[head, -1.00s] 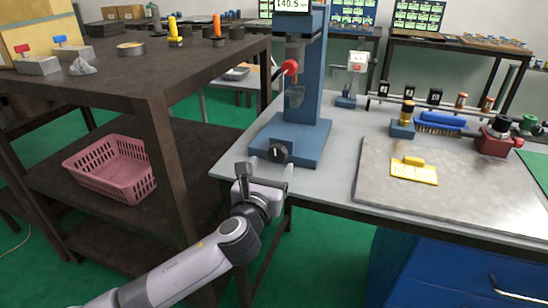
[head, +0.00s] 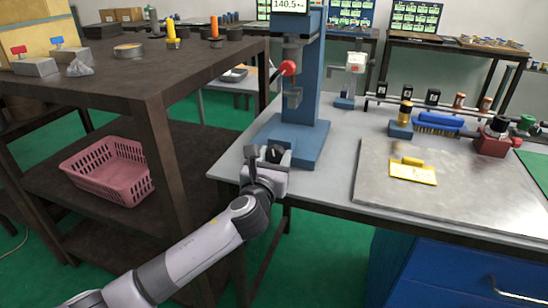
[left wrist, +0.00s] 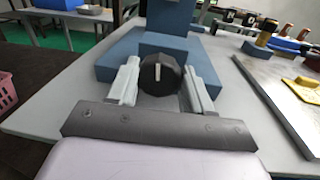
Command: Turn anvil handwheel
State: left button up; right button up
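The anvil handwheel is a black round knob with a white mark (left wrist: 160,75), low on the front of the blue bench press (head: 310,140). In the head view the knob (head: 274,154) is partly hidden by my left gripper (head: 270,155). In the left wrist view my left gripper (left wrist: 160,82) is open, one finger on each side of the knob. There is a visible gap between the knob and both fingers. The white mark points nearly straight up, slightly left. My right gripper is not in view.
The press has a red-balled lever (head: 288,68) above and a display on top. A dark shelf rack (head: 160,100) with a pink basket (head: 108,172) stands to the left. A grey plate with a yellow block (head: 413,171) lies to the right on the grey bench.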

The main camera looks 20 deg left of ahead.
pick_arm(q)
jog(key=shift+n, duration=0.4)
